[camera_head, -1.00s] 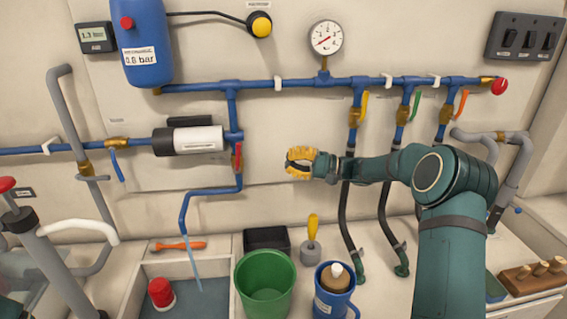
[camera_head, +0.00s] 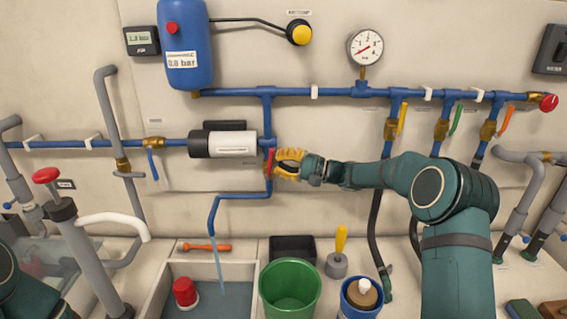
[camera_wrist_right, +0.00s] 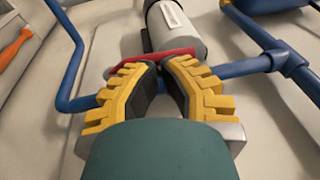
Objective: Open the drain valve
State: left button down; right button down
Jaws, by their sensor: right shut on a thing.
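The drain valve has a red lever (camera_head: 267,160) on the blue drain pipe (camera_head: 235,196), below and right of the white-and-black pump (camera_head: 225,144). The lever lies roughly along the vertical pipe. A thin stream of water (camera_head: 218,268) falls from the pipe's open end into the sink. My right gripper (camera_head: 277,164), with yellow ridged fingers, is shut on the red lever. In the right wrist view the red lever (camera_wrist_right: 150,58) crosses just beyond the two fingertips (camera_wrist_right: 160,68). The fingers partly hide the valve body. My left gripper is out of view.
Yellow, green and orange levers (camera_head: 455,119) sit on branches to the right. A blue-handled valve (camera_head: 152,161) is left of the pump. The sink (camera_head: 160,295), green bucket (camera_head: 290,288) and blue mug (camera_head: 359,300) stand below.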

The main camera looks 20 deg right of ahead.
jog(key=shift+w+a+r+g+h, duration=0.1)
jog(key=shift+a+r+g+h, duration=0.1)
jog(key=shift+a+h, duration=0.2)
jog(key=shift+w+a+r+g+h, duration=0.1)
jog(key=shift+a+g+h, duration=0.1)
jog(key=shift+a+h, duration=0.15)
